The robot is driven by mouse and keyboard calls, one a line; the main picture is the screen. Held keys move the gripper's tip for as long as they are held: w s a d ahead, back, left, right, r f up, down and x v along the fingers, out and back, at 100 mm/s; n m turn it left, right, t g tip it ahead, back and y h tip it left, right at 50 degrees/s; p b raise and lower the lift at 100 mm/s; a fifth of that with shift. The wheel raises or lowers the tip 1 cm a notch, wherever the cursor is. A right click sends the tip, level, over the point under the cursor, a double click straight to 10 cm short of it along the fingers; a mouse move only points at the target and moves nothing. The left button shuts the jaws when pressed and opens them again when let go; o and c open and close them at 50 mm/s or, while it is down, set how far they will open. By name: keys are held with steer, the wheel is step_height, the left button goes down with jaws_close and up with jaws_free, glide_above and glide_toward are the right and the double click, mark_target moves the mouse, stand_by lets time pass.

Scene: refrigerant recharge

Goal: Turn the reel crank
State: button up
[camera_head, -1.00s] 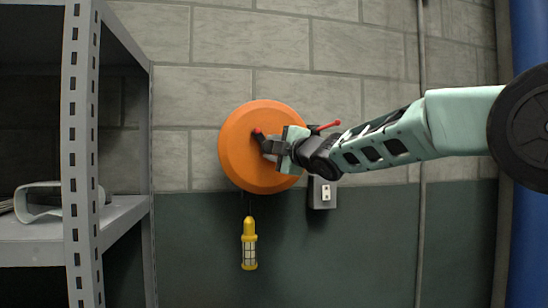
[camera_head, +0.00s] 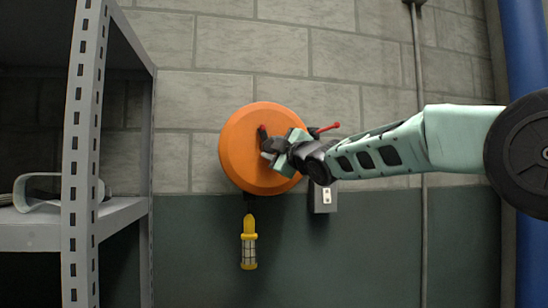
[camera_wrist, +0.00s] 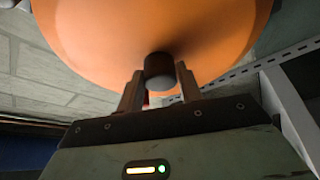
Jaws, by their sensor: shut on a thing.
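The orange round reel (camera_head: 240,150) is mounted on the block wall. It also fills the top of the wrist view (camera_wrist: 100,35). A dark crank piece (camera_head: 262,133) with some red on it shows on the reel's face, just above my fingers. My gripper (camera_head: 268,153) reaches in from the right, in front of the reel. In the wrist view, a dark round knob (camera_wrist: 159,70) sits between the two fingers of my gripper (camera_wrist: 158,84), which are shut on it. In the head view, my fingers and hand hide most of the crank.
A yellow caged lamp (camera_head: 249,243) hangs below the reel. A grey outlet box (camera_head: 324,200) is on the wall at lower right of the reel. A red-tipped lever (camera_head: 328,128) shows behind my wrist. A grey metal shelf (camera_head: 80,160) stands at left.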

steer(key=shift+s+a+r+m+t+b, duration=0.15)
steer(key=shift+m+t+b, duration=0.1)
steer(key=shift+m+b, duration=0.5)
steer(key=shift+d+r+m+t+b, duration=0.15)
steer(key=shift+m+t+b, duration=0.25)
steer(key=shift+b, duration=0.5)
steer(key=shift+s+a+r+m+t+b, duration=0.1)
steer(key=shift+r+m+t+b, duration=0.05)
steer(key=shift+m+b, duration=0.65)
stand_by(1.2)
steer(key=o, duration=1)
steer(key=shift+w+a+f, duration=0.1)
steer(key=shift+a+f, duration=0.05)
steer(key=b+v, duration=0.7)
steer(key=v, duration=1)
